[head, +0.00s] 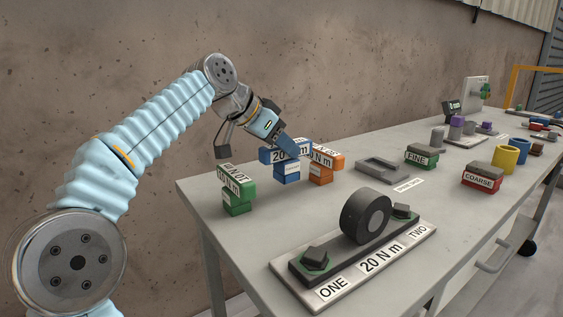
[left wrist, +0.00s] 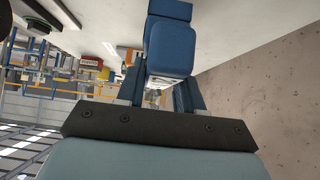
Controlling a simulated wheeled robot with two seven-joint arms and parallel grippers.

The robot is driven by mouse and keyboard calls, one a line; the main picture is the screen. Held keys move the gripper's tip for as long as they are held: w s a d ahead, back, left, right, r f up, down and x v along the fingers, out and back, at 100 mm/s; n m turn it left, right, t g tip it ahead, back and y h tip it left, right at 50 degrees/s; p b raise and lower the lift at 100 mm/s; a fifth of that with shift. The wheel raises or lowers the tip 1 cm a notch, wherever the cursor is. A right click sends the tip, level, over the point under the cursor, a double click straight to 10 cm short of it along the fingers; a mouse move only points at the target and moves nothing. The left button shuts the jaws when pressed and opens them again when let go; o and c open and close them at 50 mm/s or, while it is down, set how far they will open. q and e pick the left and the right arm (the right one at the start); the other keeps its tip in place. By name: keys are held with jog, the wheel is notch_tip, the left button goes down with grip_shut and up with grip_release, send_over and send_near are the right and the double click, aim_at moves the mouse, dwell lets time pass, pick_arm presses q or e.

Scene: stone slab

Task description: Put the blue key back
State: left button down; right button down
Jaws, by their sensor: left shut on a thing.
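The blue key (head: 300,149), with a white label reading partly "20", is at the far left of the bench. My left gripper (head: 287,142) reaches down from the upper left and is shut on it. A smaller blue labelled block (head: 287,173) is directly below the key; I cannot tell whether they touch. In the left wrist view the blue key (left wrist: 169,48) shows between the two dark blue fingers (left wrist: 168,95). A green labelled stack (head: 237,196) is to its left and an orange labelled stack (head: 321,172) close on its right. My right gripper is not in view.
A plate marked ONE, 20 N m and TWO (head: 375,262) carries a dark round wheel (head: 366,217) at the front. A grey shallow tray (head: 382,170), green FINE box (head: 421,157) and red COARSE box (head: 482,179) are to the right. The wall (head: 330,60) is behind.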

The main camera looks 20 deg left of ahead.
aim_at(281, 159)
pick_arm(q)
jog(key=shift+a+f+b, duration=0.15)
jog(key=shift+f+b, duration=0.05)
jog(key=shift+f, duration=0.7)
jog(key=shift+a+f+b, duration=0.1)
jog(key=shift+f+b, duration=0.1)
jog(key=shift+f, duration=0.65)
jog(key=shift+f, duration=0.2)
jog(key=c, duration=0.7)
grip_release()
jog(key=shift+r, duration=0.2)
jog(key=p+v, duration=0.1)
jog(key=v, duration=0.9)
jog(key=shift+s+r, duration=0.2)
jog(key=shift+r, duration=0.1)
jog(key=shift+s+a+r, duration=0.3)
jog(key=shift+s+r, duration=0.05)
jog(key=shift+s, duration=0.05)
